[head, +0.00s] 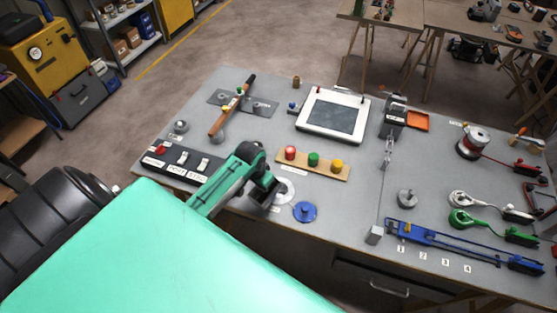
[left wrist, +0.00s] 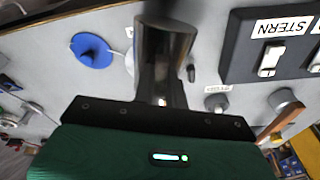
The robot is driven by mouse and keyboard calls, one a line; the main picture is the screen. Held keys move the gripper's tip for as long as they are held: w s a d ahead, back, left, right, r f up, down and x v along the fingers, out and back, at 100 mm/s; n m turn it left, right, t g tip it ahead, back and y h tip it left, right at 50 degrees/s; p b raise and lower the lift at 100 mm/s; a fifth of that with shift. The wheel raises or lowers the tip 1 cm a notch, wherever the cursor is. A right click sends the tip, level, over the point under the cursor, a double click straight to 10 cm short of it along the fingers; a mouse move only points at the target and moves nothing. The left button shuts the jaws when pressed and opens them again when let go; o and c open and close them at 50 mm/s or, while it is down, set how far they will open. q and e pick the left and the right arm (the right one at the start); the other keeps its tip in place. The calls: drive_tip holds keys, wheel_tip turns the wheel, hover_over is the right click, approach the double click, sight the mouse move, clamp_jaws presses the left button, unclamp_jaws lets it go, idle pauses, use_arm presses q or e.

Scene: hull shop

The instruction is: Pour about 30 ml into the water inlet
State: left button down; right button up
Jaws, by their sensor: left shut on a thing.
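My left gripper (head: 264,191) is low over the workbench beside a white ring-shaped fitting (head: 287,190), which looks like the water inlet and is partly hidden by the gripper. A round blue lid with a knob (head: 305,212) lies on the bench just right of it. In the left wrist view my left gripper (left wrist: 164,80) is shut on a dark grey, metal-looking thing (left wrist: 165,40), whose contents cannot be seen. There the blue lid (left wrist: 92,50) lies to its left, and a sliver of the white fitting shows beside the held thing. My right gripper is not in view.
A black switch panel (head: 185,163) is left of my arm. A wooden strip with red, green and yellow buttons (head: 313,164) lies behind the lid. A white-framed screen (head: 333,115) is further back. Grey bench top (head: 345,205) is clear to the lid's right.

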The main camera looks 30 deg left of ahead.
sight(259, 192)
use_arm(q)
drive_tip(key=shift+s, duration=0.45)
idle(0.4)
drive_tip(key=shift+w+r+g, duration=0.2)
drive_tip(key=shift+g, duration=0.3)
idle(0.8)
drive_tip(key=shift+s+f+t, duration=0.25)
drive_tip(key=shift+s+t, duration=0.05)
drive_tip(key=shift+s, duration=0.1)
drive_tip(key=s+t, duration=0.2)
drive_tip(key=t, duration=0.1)
drive_tip(key=shift+s+a+r, duration=0.1)
drive_tip(key=shift+a+r, duration=0.05)
drive_tip(key=shift+r, duration=0.25)
drive_tip(key=shift+s+t, duration=0.15)
drive_tip(key=shift+t, duration=0.35)
drive_tip(key=shift+r, duration=0.15)
